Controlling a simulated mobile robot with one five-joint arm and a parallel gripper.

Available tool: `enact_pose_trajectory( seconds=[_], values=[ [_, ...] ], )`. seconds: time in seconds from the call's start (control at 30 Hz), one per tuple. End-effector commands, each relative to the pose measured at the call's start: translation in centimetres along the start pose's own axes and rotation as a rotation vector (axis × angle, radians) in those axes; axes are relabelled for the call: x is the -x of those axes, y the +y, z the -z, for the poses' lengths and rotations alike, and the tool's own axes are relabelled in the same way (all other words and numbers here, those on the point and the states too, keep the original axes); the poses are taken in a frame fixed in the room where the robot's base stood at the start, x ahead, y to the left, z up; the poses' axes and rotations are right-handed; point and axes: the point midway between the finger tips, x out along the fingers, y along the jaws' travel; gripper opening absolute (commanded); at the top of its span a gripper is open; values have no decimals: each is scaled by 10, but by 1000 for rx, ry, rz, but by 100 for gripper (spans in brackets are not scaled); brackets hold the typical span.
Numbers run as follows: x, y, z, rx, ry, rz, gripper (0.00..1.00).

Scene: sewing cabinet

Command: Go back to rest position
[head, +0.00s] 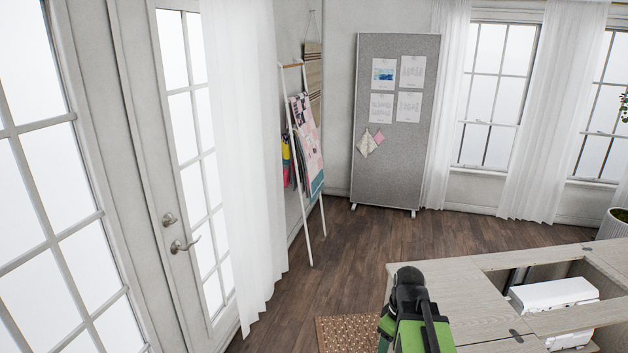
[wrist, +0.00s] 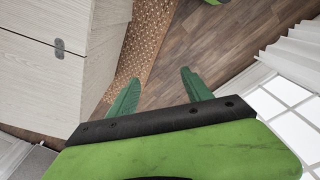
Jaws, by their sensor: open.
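My gripper (wrist: 160,92) shows in the wrist view as two green fingers standing well apart, with nothing between them. Floor and part of a patterned rug (wrist: 150,45) lie beyond the fingers. In the head view my green and black arm rises at the bottom, right of centre, in front of the left end of the sewing cabinet (head: 440,280); the fingers do not show there. The cabinet (wrist: 45,85) is at the left of the wrist view, apart from the fingers.
The cabinet's opening holds a white machine (head: 553,293). The rug (head: 348,335) lies left of the cabinet. A glazed door (head: 180,200) with white curtains is at left. A ladder rack (head: 305,150) and a grey pinboard (head: 397,170) stand behind. The wooden floor between is clear.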

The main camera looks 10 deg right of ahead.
Motion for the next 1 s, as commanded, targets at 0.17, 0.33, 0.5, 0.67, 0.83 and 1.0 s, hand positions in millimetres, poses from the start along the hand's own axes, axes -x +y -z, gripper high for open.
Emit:
enact_pose_trajectory(
  seconds=[0.17,0.33,0.5,0.67,0.83,1.0],
  values=[
    [-12,-80,55,-49,-30,2,58],
    [-13,-106,58,-326,-58,-19,58],
    [-12,-105,53,-558,-70,-34,58],
    [-12,-105,53,-630,-69,-36,58],
    [-12,-104,53,-629,-69,-35,58],
    [-12,-104,53,-628,-69,-35,36]
  ],
)
